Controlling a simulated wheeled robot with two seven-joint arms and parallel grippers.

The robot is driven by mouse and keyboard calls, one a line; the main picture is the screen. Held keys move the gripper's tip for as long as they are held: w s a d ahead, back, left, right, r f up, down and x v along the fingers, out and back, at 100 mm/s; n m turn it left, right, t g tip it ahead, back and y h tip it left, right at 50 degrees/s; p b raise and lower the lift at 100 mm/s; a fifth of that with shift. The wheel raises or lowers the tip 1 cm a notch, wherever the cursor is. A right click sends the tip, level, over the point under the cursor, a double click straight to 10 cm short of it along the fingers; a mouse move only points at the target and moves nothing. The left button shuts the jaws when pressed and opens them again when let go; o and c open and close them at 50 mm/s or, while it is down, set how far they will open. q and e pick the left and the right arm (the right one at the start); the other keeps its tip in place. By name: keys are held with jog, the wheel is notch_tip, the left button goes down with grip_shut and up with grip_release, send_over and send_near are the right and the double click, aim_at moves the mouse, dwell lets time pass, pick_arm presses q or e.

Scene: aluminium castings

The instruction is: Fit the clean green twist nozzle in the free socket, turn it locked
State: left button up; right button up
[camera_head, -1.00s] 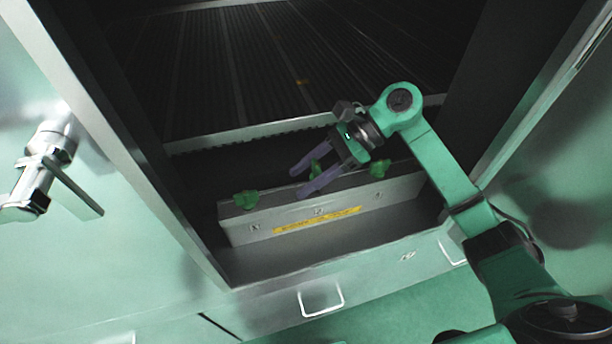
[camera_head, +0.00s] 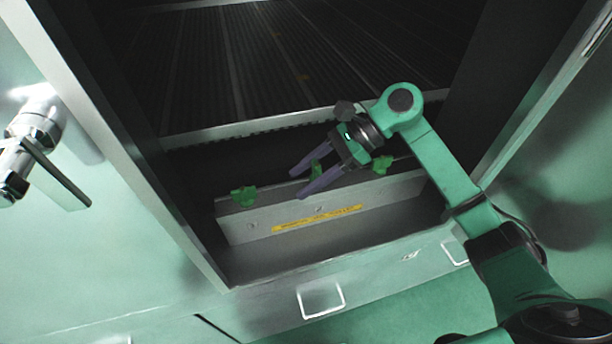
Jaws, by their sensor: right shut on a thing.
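A pale metal bar (camera_head: 330,201) with a yellow label (camera_head: 316,218) lies across the front of the dark opening. Three green twist nozzles show along its top: a left one (camera_head: 243,195), a middle one (camera_head: 316,170) and a right one (camera_head: 382,164). My right gripper (camera_head: 305,184), with purple fingers, is shut on the middle nozzle, which shows between the fingers at the bar's top edge. The fingers partly hide it, so I cannot tell how far it is seated or turned. My left gripper is not in view.
A dark ribbed surface (camera_head: 230,75) lies behind the bar, past a pale toothed edge. The opening's frame (camera_head: 120,150) rises at left, with a silver handle (camera_head: 35,150) outside it. A white pull handle (camera_head: 321,301) is on the front panel.

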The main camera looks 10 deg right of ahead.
jog(key=shift+f, duration=0.2)
jog(key=o, duration=1.4)
jog(key=shift+r, duration=0.1)
notch_tip(320, 180, up, 20)
jog(key=shift+f+b, duration=0.1)
jog(key=shift+b, duration=0.6)
